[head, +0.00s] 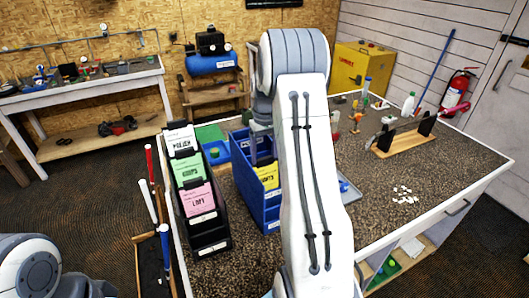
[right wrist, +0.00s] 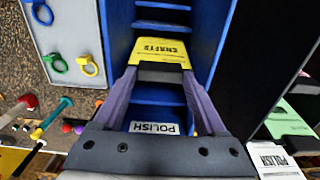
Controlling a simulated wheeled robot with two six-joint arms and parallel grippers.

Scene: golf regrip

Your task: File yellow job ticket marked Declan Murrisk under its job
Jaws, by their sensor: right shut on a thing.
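A yellow ticket (head: 267,176) with a large heading that seems to read SHAFTS is held upright at the blue rack (head: 247,190). In the right wrist view the yellow ticket (right wrist: 160,51) appears upside down between the fingertips of my right gripper (right wrist: 161,72), which is shut on it. The blue rack (right wrist: 213,20) has several cross dividers and a POLISH label (right wrist: 154,128). The ticket is over or in a compartment; I cannot tell how deep. My right arm hides part of the rack in the head view. A name on the ticket is not legible. My left gripper is out of view.
A black rack (head: 209,237) left of the blue one holds white POLISH (head: 181,141), green (head: 188,170) and pink LOFT (head: 197,198) tickets. Golf clubs (head: 150,165) stand left of the bench. A wooden stand (head: 400,142) and white bits (head: 405,195) lie right.

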